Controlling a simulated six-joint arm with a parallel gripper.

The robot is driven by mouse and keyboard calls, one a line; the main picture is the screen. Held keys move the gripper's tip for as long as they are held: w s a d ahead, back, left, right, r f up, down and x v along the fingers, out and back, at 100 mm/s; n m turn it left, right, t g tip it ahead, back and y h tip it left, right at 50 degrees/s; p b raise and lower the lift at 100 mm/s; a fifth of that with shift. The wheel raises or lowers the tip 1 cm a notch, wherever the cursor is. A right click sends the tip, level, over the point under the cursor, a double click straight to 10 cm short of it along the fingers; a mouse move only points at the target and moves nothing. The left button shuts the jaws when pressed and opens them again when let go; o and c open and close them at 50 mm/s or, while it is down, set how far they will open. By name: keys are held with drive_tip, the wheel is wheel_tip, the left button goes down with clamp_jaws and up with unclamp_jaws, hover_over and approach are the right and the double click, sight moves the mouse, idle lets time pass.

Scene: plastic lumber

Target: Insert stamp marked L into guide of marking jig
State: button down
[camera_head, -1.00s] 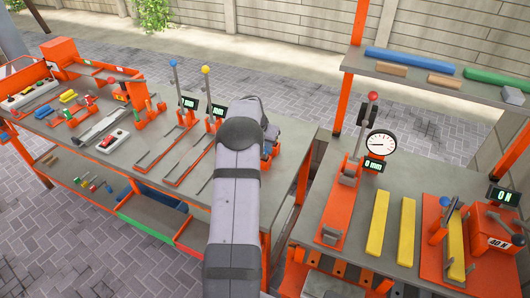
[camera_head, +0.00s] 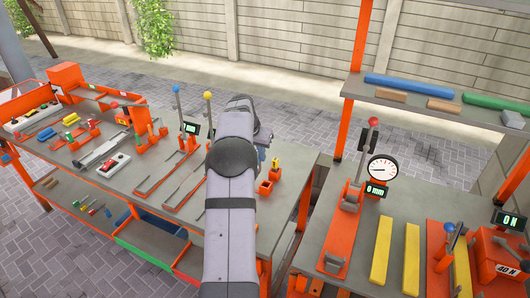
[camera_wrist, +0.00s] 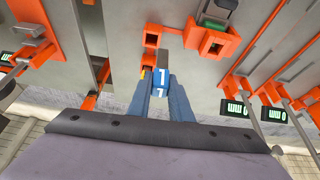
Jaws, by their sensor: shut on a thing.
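In the wrist view my gripper (camera_wrist: 160,92) has blue fingers shut on a stamp (camera_wrist: 163,66) with a grey upper end and a blue face. White marks on it look like an upside-down L. An orange block with a square opening (camera_wrist: 215,45) is ahead and to the right of the stamp, apart from it. It may be the jig's guide; I cannot be sure. An orange fitting (camera_wrist: 152,38) lies just beyond the stamp, partly hidden by it. In the head view my arm hides most of the gripper, and the stamp cannot be made out.
A green piece (camera_wrist: 215,12) sits beyond the square opening. Orange-framed fixtures with levers (camera_wrist: 290,75) stand at the right of the wrist view. In the head view, a second bench (camera_head: 345,225) with a dial gauge (camera_head: 383,168) stands to the right across a gap.

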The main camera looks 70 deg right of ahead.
drive_tip(key=w+a+r+p, duration=0.1)
drive_tip(key=w+r+p, duration=0.2)
drive_tip(key=w+p, duration=0.3)
drive_tip(key=w, duration=0.4)
drive_tip(key=shift+w+a+r+m, duration=0.2)
drive_tip(key=shift+a+r+m, duration=0.1)
drive_tip(key=shift+a, duration=0.1)
drive_tip(key=shift+p, duration=0.45)
drive_tip(key=shift+f+b, duration=1.55)
drive_tip(key=shift+f, duration=1.2)
drive_tip(key=shift+f+b, duration=1.4)
drive_tip(key=shift+f, duration=1.05)
drive_tip(key=c, duration=1.5)
unclamp_jaws()
drive_tip(key=shift+c, duration=0.2)
